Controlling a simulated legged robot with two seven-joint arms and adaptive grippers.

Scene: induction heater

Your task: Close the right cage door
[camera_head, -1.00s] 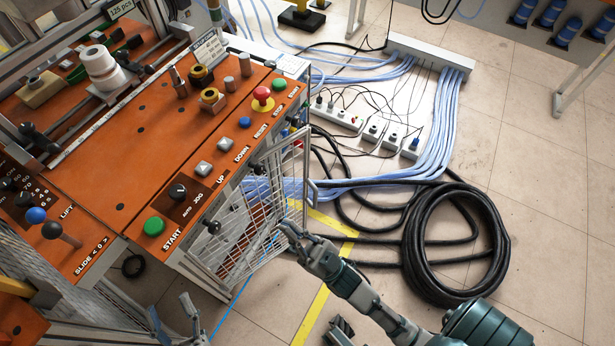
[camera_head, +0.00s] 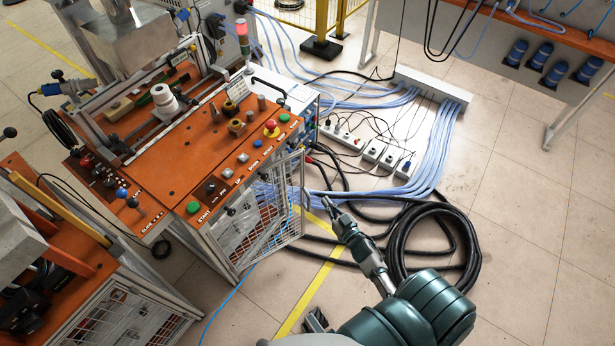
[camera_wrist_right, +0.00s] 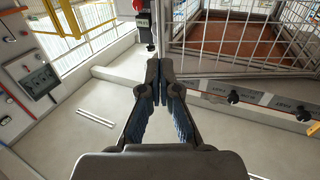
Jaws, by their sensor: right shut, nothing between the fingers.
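The right cage door, a pale wire-mesh panel (camera_head: 268,238), stands at the front of the orange-topped machine (camera_head: 165,150), below its button row. It looks angled out from the cabinet; how far is hard to tell. Its upright handle bar (camera_head: 303,185) is at its right edge. My right gripper (camera_head: 328,203) is just right of that bar, fingers together and empty; contact cannot be told. In the right wrist view the closed fingertips (camera_wrist_right: 165,68) point ahead, with wire mesh (camera_wrist_right: 250,58) to their upper right. My left gripper is not in view.
A coiled black hose (camera_head: 435,245) and blue cables (camera_head: 440,140) lie on the floor right of my gripper. Power strips (camera_head: 385,153) lie behind. A second orange station (camera_head: 75,265) stands at left. Open floor is at the lower right.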

